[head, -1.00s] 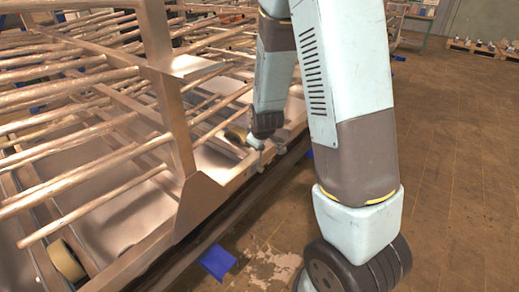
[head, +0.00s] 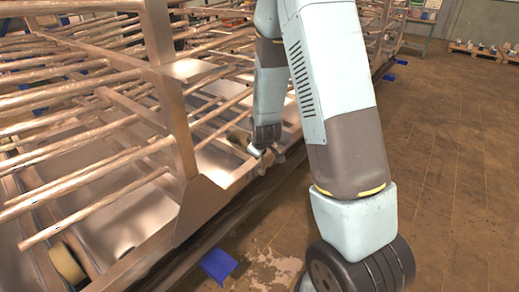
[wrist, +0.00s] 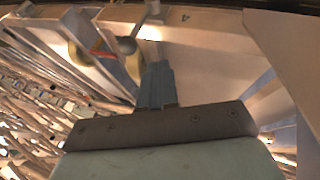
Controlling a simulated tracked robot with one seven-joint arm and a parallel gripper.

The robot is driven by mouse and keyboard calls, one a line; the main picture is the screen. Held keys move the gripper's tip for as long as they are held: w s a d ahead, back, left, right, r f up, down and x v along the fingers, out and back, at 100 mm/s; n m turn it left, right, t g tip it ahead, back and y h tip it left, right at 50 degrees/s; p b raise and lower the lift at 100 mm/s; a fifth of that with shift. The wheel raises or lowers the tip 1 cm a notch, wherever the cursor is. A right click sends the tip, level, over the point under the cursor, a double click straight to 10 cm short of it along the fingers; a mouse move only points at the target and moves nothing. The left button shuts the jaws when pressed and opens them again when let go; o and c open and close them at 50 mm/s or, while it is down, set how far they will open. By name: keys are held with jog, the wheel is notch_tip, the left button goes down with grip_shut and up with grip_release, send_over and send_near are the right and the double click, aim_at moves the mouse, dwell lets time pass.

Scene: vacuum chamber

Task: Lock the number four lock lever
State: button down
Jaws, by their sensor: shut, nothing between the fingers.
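The number four lock lever, with a round grey knob (wrist: 126,46), is in the upper middle of the wrist view, beside a panel marked "4" (wrist: 185,17). My gripper (wrist: 156,68) is shut and empty, its fingers together and pointing at the frame. Its tips appear just below and right of the knob; I cannot tell whether they touch it. In the head view my gripper (head: 268,147) is low at the outer rail of the metal frame, where the lever is too small to make out clearly.
The copper-coloured metal frame (head: 182,130) with many horizontal rods fills the left of the head view. A blue block (head: 218,265) lies by its lower edge. Another grey knob (wrist: 24,9) is at the wrist view's upper left. Open brown floor (head: 450,180) lies to the right.

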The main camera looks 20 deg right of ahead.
jog(key=w+d+f, duration=0.2)
jog(key=w+f, duration=0.3)
jog(key=shift+w+d, duration=0.4)
jog(key=shift+d, duration=0.1)
jog(key=shift+w, duration=0.1)
dwell(0.4)
